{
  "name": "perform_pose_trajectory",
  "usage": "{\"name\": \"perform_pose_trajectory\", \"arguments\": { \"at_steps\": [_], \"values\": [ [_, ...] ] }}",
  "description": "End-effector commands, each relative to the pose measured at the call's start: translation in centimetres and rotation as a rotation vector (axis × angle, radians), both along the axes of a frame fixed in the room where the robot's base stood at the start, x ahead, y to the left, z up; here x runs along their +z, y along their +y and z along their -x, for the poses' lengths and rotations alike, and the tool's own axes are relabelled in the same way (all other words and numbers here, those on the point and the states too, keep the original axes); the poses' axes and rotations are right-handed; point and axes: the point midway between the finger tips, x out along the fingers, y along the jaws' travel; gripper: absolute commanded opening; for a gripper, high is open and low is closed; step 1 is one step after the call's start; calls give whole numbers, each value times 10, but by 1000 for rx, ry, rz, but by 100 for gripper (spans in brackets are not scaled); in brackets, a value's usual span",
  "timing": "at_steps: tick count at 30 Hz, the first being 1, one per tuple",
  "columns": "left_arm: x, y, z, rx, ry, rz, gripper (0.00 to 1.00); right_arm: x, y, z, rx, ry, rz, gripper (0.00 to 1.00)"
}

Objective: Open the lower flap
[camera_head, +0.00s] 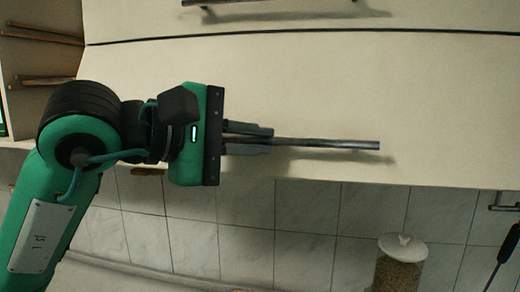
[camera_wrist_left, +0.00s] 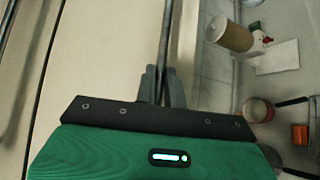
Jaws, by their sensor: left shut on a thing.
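The lower flap (camera_head: 430,110) is a wide cream cabinet front above the tiled wall. Its dark metal bar handle (camera_head: 340,144) runs level near its bottom edge. My left gripper (camera_head: 262,139) comes in from the left with its two fingers shut on the left part of the handle. In the left wrist view the fingers (camera_wrist_left: 163,86) close around the bar, and the flap (camera_wrist_left: 100,70) lies beside them. A dark seam separates the lower flap from the upper front. The handle's left end is hidden by the gripper. My right gripper does not show.
An upper front (camera_head: 400,16) with its own handle (camera_head: 265,4) is above. An open shelf (camera_head: 40,70) stands at the left. A lidded glass jar (camera_head: 400,264) is below at the right, and a dark utensil (camera_head: 505,248) hangs beyond it. Tiled wall (camera_head: 250,225) fills the space below.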

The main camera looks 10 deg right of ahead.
Motion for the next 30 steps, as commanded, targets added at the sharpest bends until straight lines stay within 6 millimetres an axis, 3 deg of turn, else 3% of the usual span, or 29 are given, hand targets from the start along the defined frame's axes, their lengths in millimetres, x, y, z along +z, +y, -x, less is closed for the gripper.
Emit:
{"name": "perform_pose_trajectory", "arguments": {
  "at_steps": [9, 19, 30],
  "values": [
    [50, 16, 39, 0, 276, -118, 0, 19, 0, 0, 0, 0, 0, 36],
    [106, 26, 62, -1, 565, -235, 0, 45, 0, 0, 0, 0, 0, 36],
    [156, 28, 70, -1, 562, -233, 0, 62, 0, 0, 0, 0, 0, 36]
  ]
}}
